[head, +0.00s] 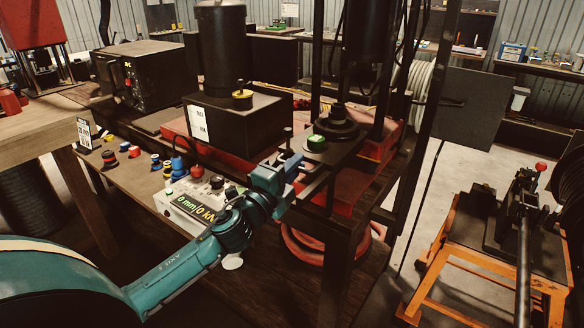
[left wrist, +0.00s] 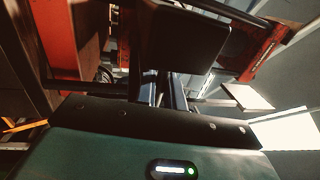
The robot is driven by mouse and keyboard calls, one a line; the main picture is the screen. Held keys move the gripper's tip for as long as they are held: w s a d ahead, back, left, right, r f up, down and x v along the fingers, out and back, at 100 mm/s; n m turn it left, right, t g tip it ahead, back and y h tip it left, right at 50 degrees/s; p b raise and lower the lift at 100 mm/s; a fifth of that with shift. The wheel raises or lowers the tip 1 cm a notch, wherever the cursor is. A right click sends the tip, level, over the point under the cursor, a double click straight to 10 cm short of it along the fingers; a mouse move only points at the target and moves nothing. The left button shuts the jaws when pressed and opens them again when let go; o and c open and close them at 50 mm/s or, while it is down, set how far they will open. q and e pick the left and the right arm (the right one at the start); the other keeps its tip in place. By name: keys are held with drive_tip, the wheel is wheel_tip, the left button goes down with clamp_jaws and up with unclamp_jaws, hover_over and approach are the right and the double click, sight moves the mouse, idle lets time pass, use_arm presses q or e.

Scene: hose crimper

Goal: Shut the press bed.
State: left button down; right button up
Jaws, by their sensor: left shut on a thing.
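The press bed (head: 345,150) is a dark plate in the press frame, carrying a black round die (head: 338,120) and a green-topped piece (head: 316,143). My left gripper (head: 298,168) is at the plate's near left edge, shut on part of the bed; the exact grip point is hard to make out in shadow. In the left wrist view the two fingers (left wrist: 165,90) reach up to a dark block, and their tips are hidden behind it. My right gripper is not in view.
A control box with a yellow-green readout (head: 195,208) stands left of my left forearm. Small coloured fittings (head: 130,150) lie on the bench. Dark press uprights (head: 430,90) stand right of the bed. An orange-legged stand (head: 480,260) is at right, with open floor between.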

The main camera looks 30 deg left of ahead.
use_arm(q)
drive_tip(key=c, duration=1.6)
unclamp_jaws()
drive_tip(key=shift+s+a+f+b, duration=0.15)
drive_tip(key=shift+s+f+b, duration=0.35)
drive_tip(key=shift+s, duration=1.65)
drive_tip(key=shift+s+a+f+b, duration=0.25)
drive_tip(key=shift+s+b, duration=0.4)
drive_tip(key=shift+s, duration=1.5)
drive_tip(key=shift+s+a+f+b, duration=0.1)
drive_tip(key=shift+s+f+b, duration=0.45)
drive_tip(key=shift+s, duration=1.6)
drive_tip(key=shift+r, duration=0.1)
